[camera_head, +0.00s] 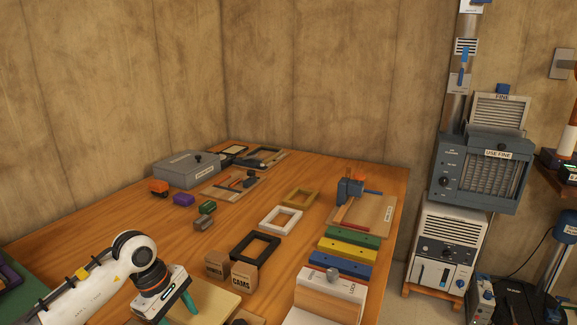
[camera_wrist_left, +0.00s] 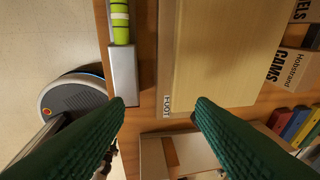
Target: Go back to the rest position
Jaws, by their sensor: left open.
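My left gripper (camera_head: 176,311) is over the near left part of the wooden table (camera_head: 130,213), next to a pale wooden board (camera_head: 215,300). In the left wrist view its two green fingers (camera_wrist_left: 160,108) are spread wide apart with nothing between them. Below them lie the pale board (camera_wrist_left: 225,55), with a small printed label at its edge, and the table's edge strip. I cannot tell the exact height above the table. My right gripper is not in view.
Two small cardboard boxes (camera_head: 243,276) stand right of my left gripper. Coloured bars (camera_head: 347,249), picture frames (camera_head: 281,219) and a grey metal box (camera_head: 187,168) lie farther back. A level with yellow-green parts (camera_wrist_left: 120,22) is at the table's edge. Bare tabletop shows at left.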

